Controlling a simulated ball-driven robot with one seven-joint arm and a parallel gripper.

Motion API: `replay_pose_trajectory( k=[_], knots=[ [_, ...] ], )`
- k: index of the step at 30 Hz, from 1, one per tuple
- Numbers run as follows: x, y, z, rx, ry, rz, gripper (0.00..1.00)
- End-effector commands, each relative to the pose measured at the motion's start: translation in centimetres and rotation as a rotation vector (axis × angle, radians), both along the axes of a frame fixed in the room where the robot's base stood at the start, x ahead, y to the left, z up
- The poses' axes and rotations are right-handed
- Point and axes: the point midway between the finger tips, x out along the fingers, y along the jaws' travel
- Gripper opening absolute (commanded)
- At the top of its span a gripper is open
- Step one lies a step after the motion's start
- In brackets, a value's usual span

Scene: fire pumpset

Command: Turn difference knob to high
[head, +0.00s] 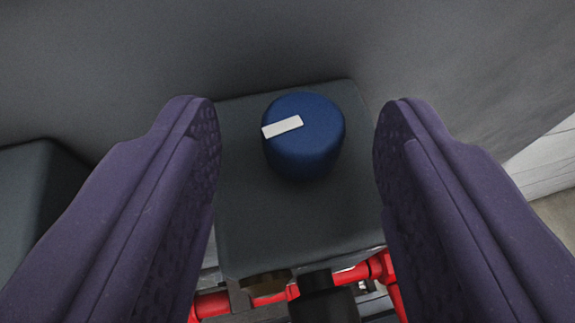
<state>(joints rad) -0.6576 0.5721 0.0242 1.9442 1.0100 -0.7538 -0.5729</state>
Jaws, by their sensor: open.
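A blue round knob (318,137) stands on the face of a dark grey box (345,215) in the head view. A white marker strip (282,127) on its top runs from near the middle to the left rim, tilted slightly down to the left. My gripper (297,120) is open, with one purple finger to the left of the knob and one to the right. There is clear space between the knob and each finger, and neither finger appears to touch it. No label for low or high shows on the box face.
A dark grey wall (300,45) rises behind the box. Another dark box (35,195) stands at the left. Red pipes (270,297) run below the box's near edge. A pale surface (545,160) shows at the right.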

Motion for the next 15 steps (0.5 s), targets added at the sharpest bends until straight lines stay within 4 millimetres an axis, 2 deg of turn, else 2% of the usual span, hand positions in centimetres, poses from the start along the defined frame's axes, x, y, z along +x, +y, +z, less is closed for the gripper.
replay_pose_trajectory(
  k=[4,12,15],
  knots=[
    [-1.3,0.2,0.6,0.001,-0.001,0.003,0.52],
    [-6.0,0.3,2.4,0.0,-0.001,0.004,0.52],
    [-6.9,0.3,2.8,0.0,-0.001,0.002,0.52]
  ],
)
